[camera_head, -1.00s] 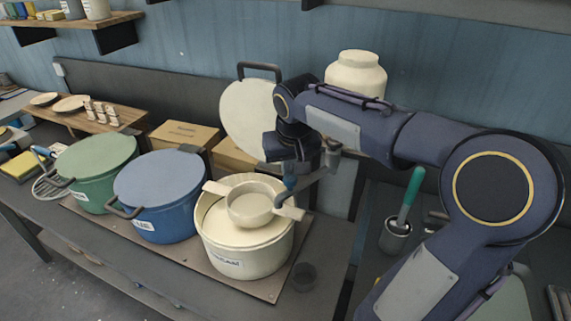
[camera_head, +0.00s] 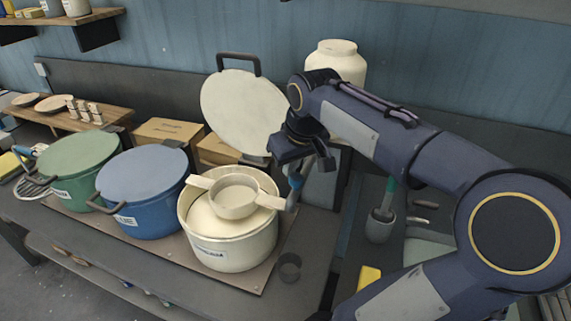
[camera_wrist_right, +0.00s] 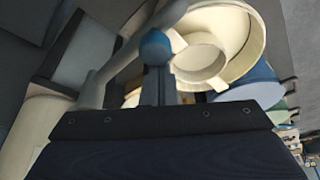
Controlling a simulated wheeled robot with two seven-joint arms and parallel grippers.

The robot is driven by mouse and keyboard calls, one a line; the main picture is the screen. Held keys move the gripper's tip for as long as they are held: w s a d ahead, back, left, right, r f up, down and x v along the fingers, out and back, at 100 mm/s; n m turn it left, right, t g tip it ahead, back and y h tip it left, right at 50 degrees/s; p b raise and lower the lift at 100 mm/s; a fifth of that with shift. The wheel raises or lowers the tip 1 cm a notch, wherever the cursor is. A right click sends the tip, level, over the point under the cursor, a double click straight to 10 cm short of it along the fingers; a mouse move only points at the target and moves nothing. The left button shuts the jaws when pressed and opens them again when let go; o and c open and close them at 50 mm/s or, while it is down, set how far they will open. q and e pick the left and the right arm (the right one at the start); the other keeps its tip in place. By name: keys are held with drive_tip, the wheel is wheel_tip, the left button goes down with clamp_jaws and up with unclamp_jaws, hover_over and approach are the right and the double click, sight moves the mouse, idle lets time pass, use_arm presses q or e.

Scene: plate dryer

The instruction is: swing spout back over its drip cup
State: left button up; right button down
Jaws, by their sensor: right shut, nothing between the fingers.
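My right gripper (camera_head: 302,165) points down in front of the white jar (camera_head: 338,62), right of the cream pot (camera_head: 235,250). Its fingers are shut. A blue rounded knob (camera_head: 296,180) shows at the fingertips; the wrist view also shows this knob (camera_wrist_right: 155,46). Contact is unclear. A grey curved spout tube (camera_wrist_right: 110,72) runs beside the knob; in the head view the arm hides much of it. My left gripper is out of view.
A strainer (camera_head: 234,198) with side handles sits on the cream pot. A round lid (camera_head: 240,110) stands upright behind it. Blue (camera_head: 145,180) and green (camera_head: 75,160) pots stand left. A grey holder (camera_head: 380,226) with a green-handled tool is at right.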

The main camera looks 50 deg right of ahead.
drive_tip(key=shift+v, duration=3.85)
